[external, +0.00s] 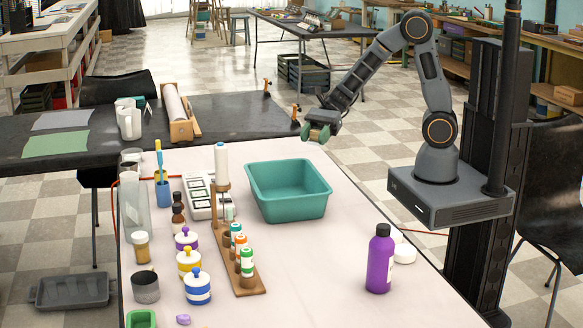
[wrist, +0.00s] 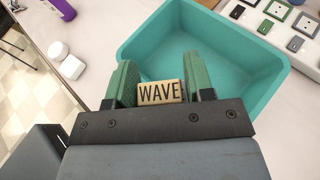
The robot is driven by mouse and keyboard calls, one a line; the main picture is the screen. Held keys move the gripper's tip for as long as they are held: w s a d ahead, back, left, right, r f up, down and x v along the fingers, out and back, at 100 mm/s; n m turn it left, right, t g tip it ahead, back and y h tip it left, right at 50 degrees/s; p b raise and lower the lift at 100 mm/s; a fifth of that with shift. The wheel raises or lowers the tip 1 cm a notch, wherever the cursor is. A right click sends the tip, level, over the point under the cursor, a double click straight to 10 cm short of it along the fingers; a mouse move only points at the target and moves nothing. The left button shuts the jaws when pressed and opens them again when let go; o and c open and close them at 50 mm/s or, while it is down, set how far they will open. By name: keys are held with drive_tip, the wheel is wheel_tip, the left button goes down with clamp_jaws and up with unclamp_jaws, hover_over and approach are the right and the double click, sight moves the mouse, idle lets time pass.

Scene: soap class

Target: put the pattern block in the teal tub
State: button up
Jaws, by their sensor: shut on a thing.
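The teal tub (external: 289,207) stands on the pale table, open at the top and empty as far as I see. In the wrist view the tub (wrist: 283,90) lies just beyond my fingers. My gripper (wrist: 160,88) has green fingers and is shut on a small tan block marked "WAVE" (wrist: 160,92), which I take to be the pattern block. In the external view my gripper (external: 318,132) is raised above and behind the tub's back right side.
A purple bottle (external: 380,258) and white round containers (external: 403,250) stand right of the tub. Striped jars (external: 197,286) are at the front left.

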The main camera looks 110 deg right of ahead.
drive_tip(key=w+f, duration=0.4)
drive_tip(key=f, duration=0.4)
drive_tip(key=shift+d+b, duration=0.2)
drive_tip(key=shift+b, duration=0.1)
drive_tip(key=shift+f, duration=0.15)
